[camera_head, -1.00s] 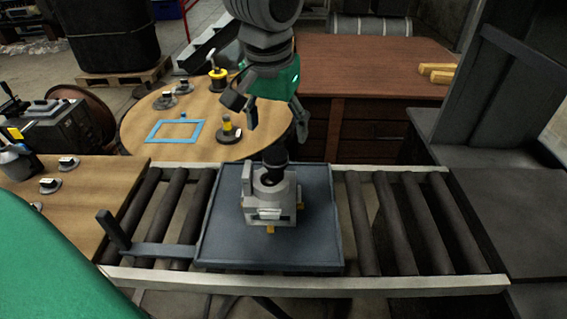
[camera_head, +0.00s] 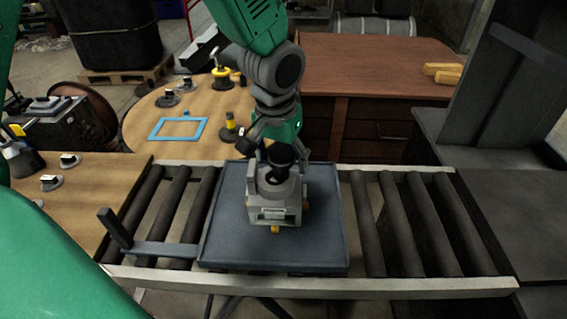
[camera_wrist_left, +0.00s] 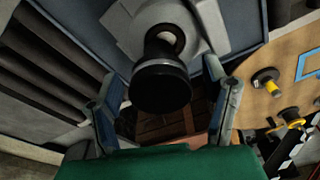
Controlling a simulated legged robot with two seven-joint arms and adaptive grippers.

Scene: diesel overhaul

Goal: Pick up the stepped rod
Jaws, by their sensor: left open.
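The stepped rod (camera_head: 280,156) is dark with a wide round head. It stands in the bore of a light grey housing (camera_head: 274,208), which sits on a blue-grey tray (camera_head: 222,232). In the left wrist view, the rod's black head (camera_wrist_left: 160,86) is close to the camera, its narrower part running into the housing. My left gripper (camera_head: 270,142) is open and low, right behind the rod's head. In the left wrist view its fingers (camera_wrist_left: 165,100) are spread to either side of the head, with gaps visible. The rod's lower end is hidden in the housing. My right gripper is not in view.
The tray rests on a roller conveyor (camera_head: 412,222) with a flat dark bracket (camera_head: 150,247) at left. Behind is a round wooden table (camera_head: 150,120) with a blue frame (camera_head: 178,129) and small parts. A brown cabinet (camera_head: 375,80) stands at the back right.

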